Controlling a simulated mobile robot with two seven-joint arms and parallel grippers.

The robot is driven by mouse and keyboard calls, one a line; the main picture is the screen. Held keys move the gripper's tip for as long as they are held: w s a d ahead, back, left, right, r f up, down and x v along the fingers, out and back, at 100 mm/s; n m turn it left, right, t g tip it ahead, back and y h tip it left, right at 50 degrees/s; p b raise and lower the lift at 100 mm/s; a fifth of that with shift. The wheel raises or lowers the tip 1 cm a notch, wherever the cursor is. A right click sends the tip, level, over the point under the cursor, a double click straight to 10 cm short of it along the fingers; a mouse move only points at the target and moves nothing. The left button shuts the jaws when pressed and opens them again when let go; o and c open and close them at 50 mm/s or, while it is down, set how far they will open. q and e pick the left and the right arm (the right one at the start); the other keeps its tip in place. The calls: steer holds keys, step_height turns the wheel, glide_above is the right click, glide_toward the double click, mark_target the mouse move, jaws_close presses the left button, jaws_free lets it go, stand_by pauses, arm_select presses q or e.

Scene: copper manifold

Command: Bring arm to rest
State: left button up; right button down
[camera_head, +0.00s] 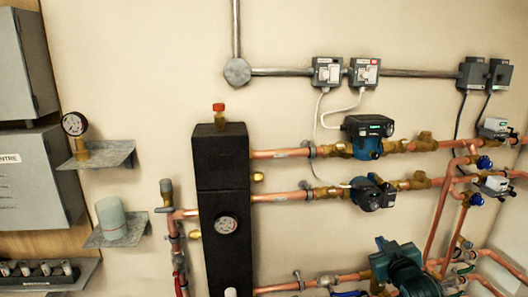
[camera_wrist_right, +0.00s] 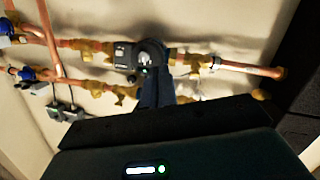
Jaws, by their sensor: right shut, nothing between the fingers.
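My right gripper (camera_head: 381,243) shows at the lower right in the head view, a dark teal body with short dark fingers pointing up. It is in front of the lower copper pipes, below the pumps. In the right wrist view its fingers (camera_wrist_right: 156,76) are together, with nothing held between them. Behind them is a dark pump (camera_wrist_right: 143,54) on a copper pipe; I cannot tell whether they touch. My left gripper is not in view.
A black column (camera_head: 221,170) with a gauge stands left of the pipes. Two pumps, an upper (camera_head: 367,136) and a lower (camera_head: 372,192), sit on copper runs. Shelves hold a gauge (camera_head: 74,125) and a pale cylinder (camera_head: 111,217). Grey cabinets (camera_head: 30,180) are at far left.

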steer(key=s+a+f+g+y, duration=0.1)
steer(key=s+a+f+g, duration=0.1)
steer(key=s+a+f, duration=0.45)
steer(key=s+a+f+g+y, duration=0.1)
steer(key=s+a+f, duration=0.2)
steer(key=s+f, duration=0.65)
steer(key=s+a+g+y, duration=0.1)
steer(key=s+a, duration=0.2)
steer(key=s, duration=0.6)
steer(key=s+a+f+g+y, duration=0.1)
steer(key=s+a, duration=0.3)
steer(key=s, duration=0.5)
steer(key=shift+s+f, duration=0.3)
steer(key=c, duration=2.2)
jaws_free()
steer(key=shift+a, duration=0.1)
